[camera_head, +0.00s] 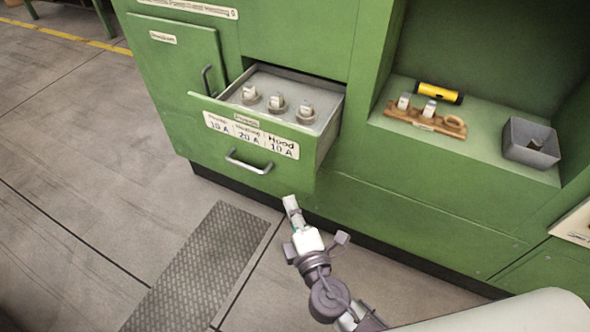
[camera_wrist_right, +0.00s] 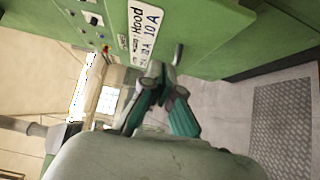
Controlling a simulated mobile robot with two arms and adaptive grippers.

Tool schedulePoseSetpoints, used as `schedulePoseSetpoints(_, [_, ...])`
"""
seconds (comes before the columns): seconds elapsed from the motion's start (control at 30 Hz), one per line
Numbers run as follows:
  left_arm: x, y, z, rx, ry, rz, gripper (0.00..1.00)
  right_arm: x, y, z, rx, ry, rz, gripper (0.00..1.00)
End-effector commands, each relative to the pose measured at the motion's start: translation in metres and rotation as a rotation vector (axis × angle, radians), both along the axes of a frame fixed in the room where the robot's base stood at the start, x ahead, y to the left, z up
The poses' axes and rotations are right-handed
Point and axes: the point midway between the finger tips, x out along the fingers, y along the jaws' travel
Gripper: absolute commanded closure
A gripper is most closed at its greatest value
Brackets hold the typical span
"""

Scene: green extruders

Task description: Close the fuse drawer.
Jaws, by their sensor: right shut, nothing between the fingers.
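The fuse drawer (camera_head: 308,165) is pulled out of the green cabinet in the head view. Its front carries a white label with amp ratings and a metal handle (camera_head: 248,163). Several pale fuses sit in holders inside it. My right gripper (camera_head: 291,206) is shut and empty, in front of the cabinet, to the lower right of the handle in the picture and apart from it. The right wrist view shows the drawer front (camera_wrist_right: 178,22) and handle (camera_wrist_right: 178,56) beyond the gripper (camera_wrist_right: 157,84). My left gripper is in neither view.
Right of the drawer, an open shelf holds a wooden fuse holder (camera_head: 425,123), a yellow and black cylinder (camera_head: 439,93) and a grey bin (camera_head: 531,143). A textured metal floor plate (camera_head: 205,265) lies before the cabinet. The floor at left is clear.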

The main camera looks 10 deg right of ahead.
Motion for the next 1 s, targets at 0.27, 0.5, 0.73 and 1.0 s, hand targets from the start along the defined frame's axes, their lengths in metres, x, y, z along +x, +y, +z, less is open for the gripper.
schedulePoseSetpoints(0.27, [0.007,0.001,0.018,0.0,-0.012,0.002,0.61,0.061,0.009,0.003,0.0,-0.001,-0.002,1.0])
schedulePoseSetpoints(0.5, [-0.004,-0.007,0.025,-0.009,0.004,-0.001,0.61,0.096,-0.003,0.002,-0.002,0.001,-0.001,1.0])
schedulePoseSetpoints(0.73, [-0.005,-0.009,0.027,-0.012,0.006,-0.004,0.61,0.108,-0.012,0.0,0.002,0.002,-0.002,1.0])
schedulePoseSetpoints(1.0, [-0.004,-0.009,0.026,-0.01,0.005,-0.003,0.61,0.108,-0.012,0.0,0.002,0.002,-0.001,1.0])
